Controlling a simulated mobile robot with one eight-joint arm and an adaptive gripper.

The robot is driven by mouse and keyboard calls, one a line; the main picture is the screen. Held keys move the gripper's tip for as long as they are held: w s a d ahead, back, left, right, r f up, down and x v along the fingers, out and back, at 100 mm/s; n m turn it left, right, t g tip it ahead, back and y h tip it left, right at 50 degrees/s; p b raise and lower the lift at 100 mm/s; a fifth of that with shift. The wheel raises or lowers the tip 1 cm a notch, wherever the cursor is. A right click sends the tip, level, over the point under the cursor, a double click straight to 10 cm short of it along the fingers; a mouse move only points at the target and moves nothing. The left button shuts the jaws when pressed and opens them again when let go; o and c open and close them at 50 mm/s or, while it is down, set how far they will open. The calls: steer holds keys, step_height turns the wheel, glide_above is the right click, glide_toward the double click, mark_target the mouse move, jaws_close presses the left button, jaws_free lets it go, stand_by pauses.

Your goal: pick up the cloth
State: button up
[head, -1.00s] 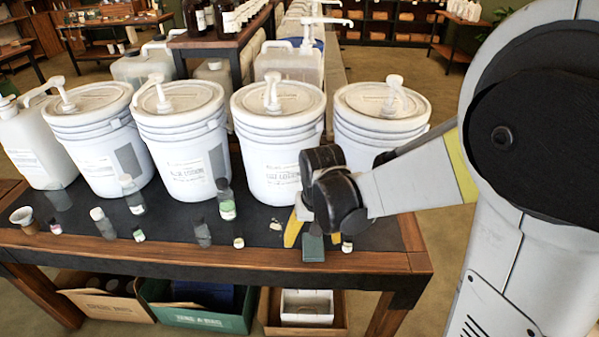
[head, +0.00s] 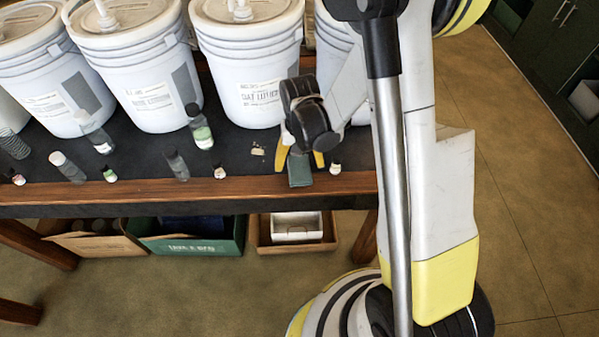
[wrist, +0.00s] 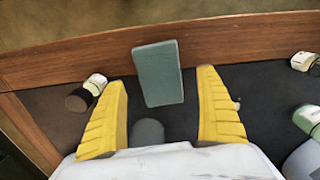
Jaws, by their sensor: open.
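The cloth (head: 299,170) is a small grey-green rectangle near the front edge of the table, partly over the wooden rim. In the wrist view the cloth (wrist: 159,73) lies flat, ahead of and between my yellow fingertips. My gripper (head: 300,158) is directly over that spot, pointing down. In the wrist view my gripper (wrist: 164,80) has its two fingers wide apart, with nothing between them in its hold. Whether the fingertips touch the table cannot be told.
A small dark-capped bottle (wrist: 88,92) lies close beside the left finger. Other small bottles (head: 200,127) stand to the left. Large white pump buckets (head: 250,65) line the table behind. Boxes (head: 190,240) sit below the table (head: 130,190).

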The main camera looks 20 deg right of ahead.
step_height(320, 180, down, 3)
steer(key=shift+r+b, duration=0.1)
steer(key=shift+b, duration=0.35)
steer(key=c, duration=1.2)
steer(key=shift+o, duration=0.2)
steer(key=shift+w+r+p, duration=0.1)
steer(key=shift+r+p, duration=0.25)
steer(key=shift+r, duration=0.15)
steer(key=r, duration=0.1)
steer(key=r+p, duration=0.2)
steer(key=r, duration=0.1)
steer(key=shift+s+d, duration=0.2)
steer(key=shift+d, duration=0.05)
steer(key=s+d+r+p, duration=0.3)
steer(key=s+d+r, duration=0.3)
steer(key=d, duration=0.3)
steer(key=shift+s+p, duration=0.3)
steer(key=shift+p, duration=0.1)
